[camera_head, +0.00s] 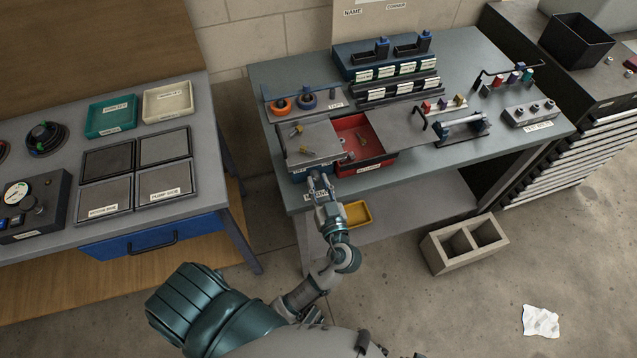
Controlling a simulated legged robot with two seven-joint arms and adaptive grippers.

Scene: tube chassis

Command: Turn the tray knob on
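My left gripper (321,182) reaches up from the bottom middle to the front edge of the right workbench (430,185). Its two fingertips look apart, with a narrow gap between them. They are in front of a blue-fronted unit under a grey plate (312,140) with small brass-coloured pieces on it. A red tray (372,143) with a small item inside sits just right of that plate. I cannot make out a knob at the fingertips; the gripper may hide it. Whether the fingers touch anything is unclear. My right gripper is not in view.
The left bench (60,225) holds dark panels, a green tray (111,116) and a gauge box (30,207). A yellow bin (356,213) is below the right bench. A concrete block (465,243) and a white paper (541,321) lie on the floor.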

